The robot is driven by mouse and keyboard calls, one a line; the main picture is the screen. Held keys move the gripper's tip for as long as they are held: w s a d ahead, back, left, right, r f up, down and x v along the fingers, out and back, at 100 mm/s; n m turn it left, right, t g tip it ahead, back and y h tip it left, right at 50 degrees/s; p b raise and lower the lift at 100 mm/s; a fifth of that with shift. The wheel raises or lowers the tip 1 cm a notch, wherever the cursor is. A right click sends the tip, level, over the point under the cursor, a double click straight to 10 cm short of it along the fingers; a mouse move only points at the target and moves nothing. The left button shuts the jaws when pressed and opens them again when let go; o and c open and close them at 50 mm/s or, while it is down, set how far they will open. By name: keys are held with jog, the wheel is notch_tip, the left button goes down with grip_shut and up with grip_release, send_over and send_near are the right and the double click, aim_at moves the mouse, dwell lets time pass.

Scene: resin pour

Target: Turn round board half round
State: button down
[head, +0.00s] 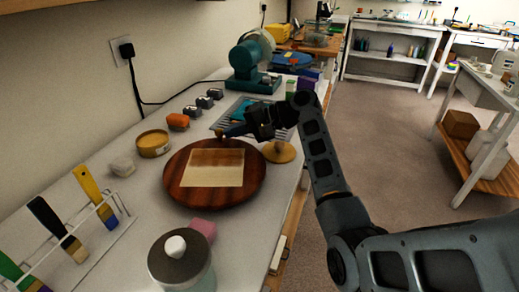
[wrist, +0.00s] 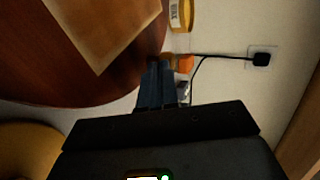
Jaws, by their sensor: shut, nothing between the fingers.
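The round board (head: 240,192) is dark reddish-brown wood and lies on the white worktop. A pale tan rectangular sheet (head: 214,169) lies on it, its edges at a slant to the picture. In the wrist view the round board (wrist: 40,65) fills the upper left, with a corner of the sheet (wrist: 105,30) showing. My gripper (head: 222,132) is at the far edge of the board in the head view. Its blue fingers (wrist: 157,82) are shut with nothing between them, close beside the board's rim. I cannot tell whether they touch it.
A round wooden stand (head: 279,152) is right of the board, under my arm. A yellow tin (head: 153,144), an orange item (head: 178,121) and a grey lump (head: 122,166) lie to the left. A pink block (head: 203,229) and a lidded jar (head: 180,265) stand in front. A brush rack (head: 80,235) is at left.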

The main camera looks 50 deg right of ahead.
aim_at(190, 147)
jog(key=w+a, duration=0.1)
jog(key=w+a+n+g+y, duration=0.1)
jog(key=w, duration=0.1)
jog(key=w+a+n+y, duration=0.1)
jog(key=shift+w+r+g, duration=0.1)
jog(key=shift+w+g, duration=0.3)
jog(key=w+a, duration=0.1)
jog(key=a+p, duration=0.1)
jog(key=a, duration=0.1)
jog(key=shift+w+n, duration=0.3)
jog(key=shift+w, duration=0.1)
jog(key=shift+w+a+p, duration=0.3)
jog(key=shift+a+p, duration=0.2)
jog(key=shift+a, duration=0.55)
jog(key=shift+w+a+p, duration=0.25)
jog(key=shift+a+p, duration=0.25)
jog(key=shift+a, duration=0.5)
